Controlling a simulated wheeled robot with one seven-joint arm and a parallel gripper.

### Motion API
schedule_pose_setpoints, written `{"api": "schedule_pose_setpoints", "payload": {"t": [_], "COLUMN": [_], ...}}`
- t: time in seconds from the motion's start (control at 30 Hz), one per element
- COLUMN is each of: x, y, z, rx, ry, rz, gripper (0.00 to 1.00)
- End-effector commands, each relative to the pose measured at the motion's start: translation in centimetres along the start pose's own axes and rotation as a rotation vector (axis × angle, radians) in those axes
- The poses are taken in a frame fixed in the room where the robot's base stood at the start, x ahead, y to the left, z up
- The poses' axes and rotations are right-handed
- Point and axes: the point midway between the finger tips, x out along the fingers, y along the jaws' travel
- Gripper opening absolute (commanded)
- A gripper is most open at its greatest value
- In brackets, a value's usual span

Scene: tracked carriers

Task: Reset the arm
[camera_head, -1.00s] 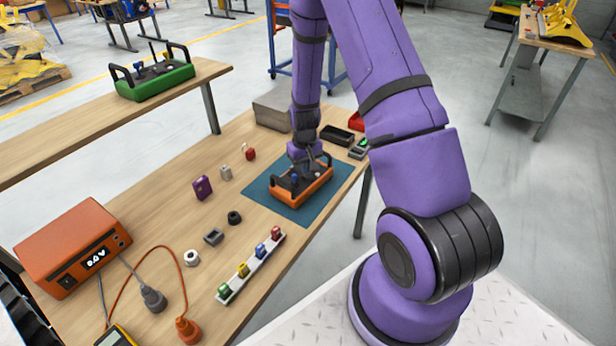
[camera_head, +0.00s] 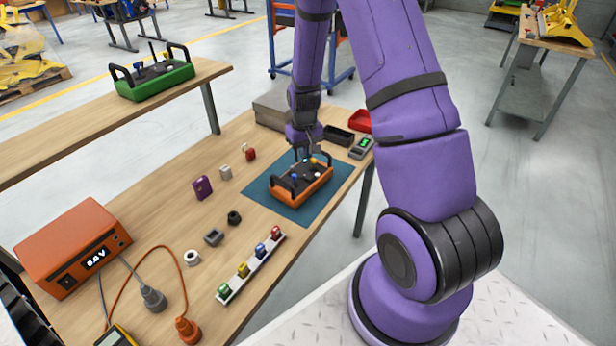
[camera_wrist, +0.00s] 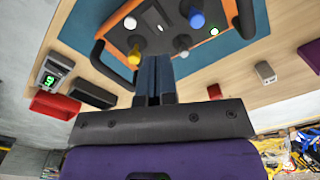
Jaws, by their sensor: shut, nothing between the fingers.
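My purple arm reaches over the workbench. My gripper (camera_head: 308,152) is above the far end of the orange carrier (camera_head: 301,190), which lies on a teal mat (camera_head: 262,192). In the wrist view my gripper (camera_wrist: 155,62) has its dark fingers together with nothing between them. The carrier also shows there at the top (camera_wrist: 232,12), with black handles and yellow, blue, grey and white pieces on its dark top. I cannot tell the exact gap between the fingertips and the carrier.
A strip with coloured blocks (camera_head: 250,268), a purple block (camera_head: 202,187), an orange power unit (camera_head: 72,245) and cables are on the bench. A black tray (camera_head: 337,136), red tray (camera_head: 358,121) and small meter (camera_head: 361,148) stand behind the carrier. A green carrier (camera_head: 155,80) sits on the shelf.

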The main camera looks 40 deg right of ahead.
Motion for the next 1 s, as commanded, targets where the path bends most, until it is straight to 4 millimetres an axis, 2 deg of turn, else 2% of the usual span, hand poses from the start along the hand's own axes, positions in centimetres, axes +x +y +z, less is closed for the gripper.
{"api": "schedule_pose_setpoints", "payload": {"t": [0.4, 0.53, 0.67, 1.0], "x": [0.0, -1.0, -4.2, -15.2], "y": [0.0, -0.3, -1.1, -4.0], "z": [0.0, -0.1, 0.1, 2.7], "rx": [0.000, -0.003, -0.012, -0.048], "ry": [0.000, 0.011, 0.037, 0.129], "rz": [0.000, -0.001, -0.005, -0.020], "gripper": [0.00, 0.00, 0.00, 0.00]}}
